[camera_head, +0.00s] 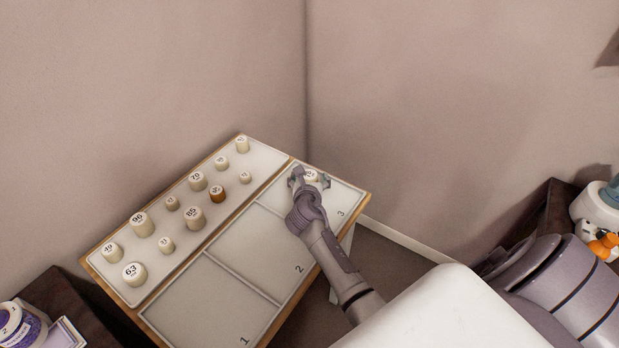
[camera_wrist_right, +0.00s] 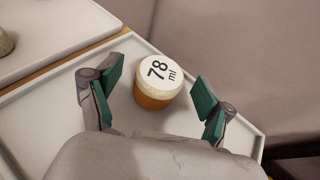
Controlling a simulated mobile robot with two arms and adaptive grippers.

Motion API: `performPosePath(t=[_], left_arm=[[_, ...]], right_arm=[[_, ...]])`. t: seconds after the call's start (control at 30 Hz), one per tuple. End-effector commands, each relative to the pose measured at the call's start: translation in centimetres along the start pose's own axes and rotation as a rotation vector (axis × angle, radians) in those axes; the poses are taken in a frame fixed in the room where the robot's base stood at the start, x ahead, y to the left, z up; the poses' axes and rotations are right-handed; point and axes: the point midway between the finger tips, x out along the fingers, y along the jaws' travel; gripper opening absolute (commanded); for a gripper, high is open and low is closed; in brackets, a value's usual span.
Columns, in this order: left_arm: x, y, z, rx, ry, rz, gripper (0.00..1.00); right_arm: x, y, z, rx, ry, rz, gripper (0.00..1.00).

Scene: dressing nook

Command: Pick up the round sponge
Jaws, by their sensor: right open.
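I cannot pick out a round sponge in either view. My right gripper (camera_head: 312,180) is open over compartment 3 of the divided tray (camera_head: 345,192). Its fingers stand on both sides of a small round jar (camera_head: 311,174) with a white top. In the right wrist view the jar (camera_wrist_right: 158,82) reads "78 ml" and has a cream upper part and an orange-brown lower part. It stands upright between the green finger pads, with a gap on each side. My left gripper is not in view.
Several numbered cream jars (camera_head: 142,225) and a brown one (camera_head: 217,192) stand on the left tray strip. Compartments 1 (camera_head: 190,310) and 2 (camera_head: 245,250) look empty. A white container with orange things (camera_head: 604,246) is at right; a purple-labelled jar (camera_head: 24,330) is at lower left. Walls rise behind.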

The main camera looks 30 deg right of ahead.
Motion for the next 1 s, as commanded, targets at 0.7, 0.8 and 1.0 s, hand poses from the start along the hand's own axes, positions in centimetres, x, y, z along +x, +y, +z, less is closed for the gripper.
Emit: performPosePath(t=[0.7, 0.8, 1.0], left_arm=[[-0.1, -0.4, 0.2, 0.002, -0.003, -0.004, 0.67], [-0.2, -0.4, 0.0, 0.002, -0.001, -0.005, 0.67], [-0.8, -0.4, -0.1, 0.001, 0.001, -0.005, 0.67]], right_arm=[[-0.1, 0.0, 0.2, 0.0, -0.001, 0.0, 0.28], [-0.3, -0.1, 0.8, 0.0, -0.003, -0.001, 0.28], [-1.4, -0.1, 3.5, 0.0, -0.006, -0.001, 0.28]])
